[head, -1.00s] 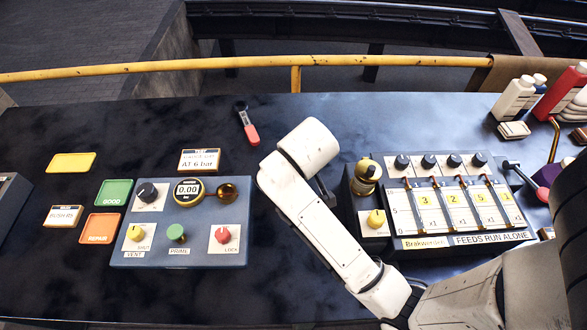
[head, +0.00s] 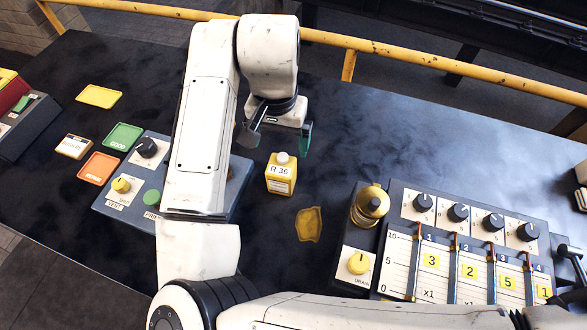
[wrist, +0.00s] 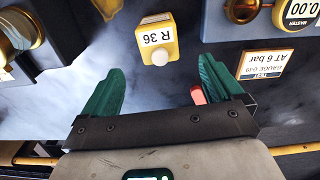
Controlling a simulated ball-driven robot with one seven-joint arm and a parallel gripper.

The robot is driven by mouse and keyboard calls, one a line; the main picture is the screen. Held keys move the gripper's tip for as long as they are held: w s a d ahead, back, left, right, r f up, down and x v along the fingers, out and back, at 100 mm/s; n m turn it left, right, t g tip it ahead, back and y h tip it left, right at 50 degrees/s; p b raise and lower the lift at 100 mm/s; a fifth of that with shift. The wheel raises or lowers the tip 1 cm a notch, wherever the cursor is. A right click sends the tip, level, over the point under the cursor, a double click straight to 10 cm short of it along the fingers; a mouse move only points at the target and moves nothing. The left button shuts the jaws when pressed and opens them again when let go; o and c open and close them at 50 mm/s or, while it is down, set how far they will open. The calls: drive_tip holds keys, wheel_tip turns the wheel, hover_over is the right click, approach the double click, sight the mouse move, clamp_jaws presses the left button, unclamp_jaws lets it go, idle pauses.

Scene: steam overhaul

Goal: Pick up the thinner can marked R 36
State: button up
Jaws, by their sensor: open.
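The thinner can (head: 281,174) is a small yellow can with a white cap and a label reading R 36. It stands upright on the dark bench, right of the blue control box. In the wrist view the can (wrist: 156,38) appears upside down, ahead of my gripper and roughly between the lines of its fingers. My gripper (head: 278,137) is above and behind the can in the head view. Its green fingers (wrist: 155,95) are spread apart with nothing between them, and they do not touch the can.
The blue control box (head: 105,205) stands left of the can. A yellow-brown patch (head: 309,225) lies on the bench right of it. A brass-topped fitting (head: 369,206) and the feed panel (head: 470,265) are farther right. A red-ended tool (wrist: 197,95) shows near one finger. The bench behind the panel is clear.

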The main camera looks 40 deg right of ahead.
sight(281, 165)
drive_tip(key=f+p, duration=0.1)
drive_tip(key=f, duration=0.4)
drive_tip(key=f+p, duration=0.1)
drive_tip(key=f, duration=0.4)
drive_tip(key=shift+s+f, duration=0.2)
drive_tip(key=shift+f, duration=0.2)
drive_tip(key=c, duration=1.3)
drive_tip(key=shift+r, duration=0.15)
